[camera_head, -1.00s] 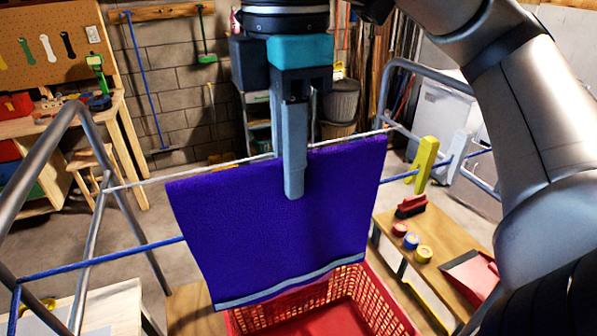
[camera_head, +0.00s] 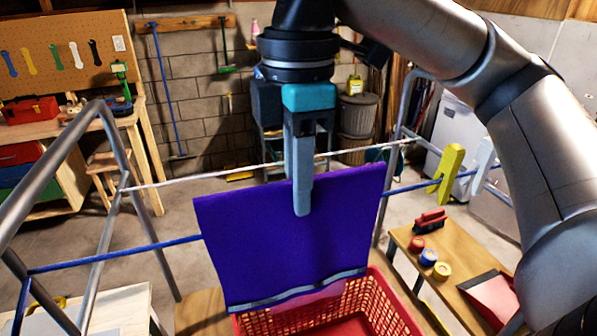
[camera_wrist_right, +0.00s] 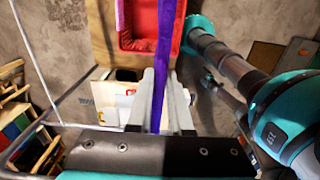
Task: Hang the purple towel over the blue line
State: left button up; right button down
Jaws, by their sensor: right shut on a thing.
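My right gripper (camera_head: 302,212) is shut on the top edge of the purple towel (camera_head: 270,250), near its middle. The towel hangs flat and upright, with a grey-blue stripe at its lower edge. It covers the middle of the blue line (camera_head: 115,252), which shows on both sides; contact cannot be told. In the right wrist view the towel (camera_wrist_right: 163,70) is edge-on between the fingers (camera_wrist_right: 162,105). My left gripper is out of view.
A white line (camera_head: 225,174) runs behind the gripper, above the towel's top. A red basket (camera_head: 388,300) stands below, with a pinkish-purple cloth (camera_head: 312,298) in it. Yellow (camera_head: 447,176) and pale (camera_head: 482,164) clips are at the right. A grey frame (camera_head: 112,150) stands left.

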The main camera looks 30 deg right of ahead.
jog(key=shift+f+b, duration=0.65)
jog(key=shift+f, duration=1.2)
jog(key=c, duration=0.8)
grip_release()
jog(key=shift+o, duration=0.2)
jog(key=shift+r, duration=0.45)
notch_tip(320, 180, up, 10)
jog(key=p, duration=0.3)
jog(key=shift+p, duration=0.3)
jog(key=shift+r, duration=2.2)
